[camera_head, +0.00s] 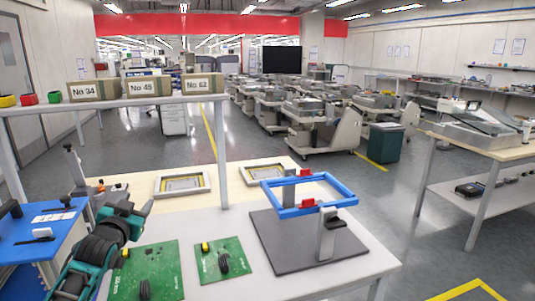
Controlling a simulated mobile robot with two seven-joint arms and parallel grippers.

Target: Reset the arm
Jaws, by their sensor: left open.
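My left arm comes in from the lower left, teal and black, over the left part of the white table. Its gripper (138,213) is open, with nothing seen between its fingers, and its fingers are small and partly hard to make out. It is above the table's left side, behind the green circuit board (155,270) in the picture. My right arm and gripper are not in view.
A second green board (222,262) and a grey plate (295,243) with a blue frame (310,208) on a stand lie to the right. Two framed trays (182,184) lie behind. A blue surface (40,232) is at left. A shelf with boxes (150,86) spans above.

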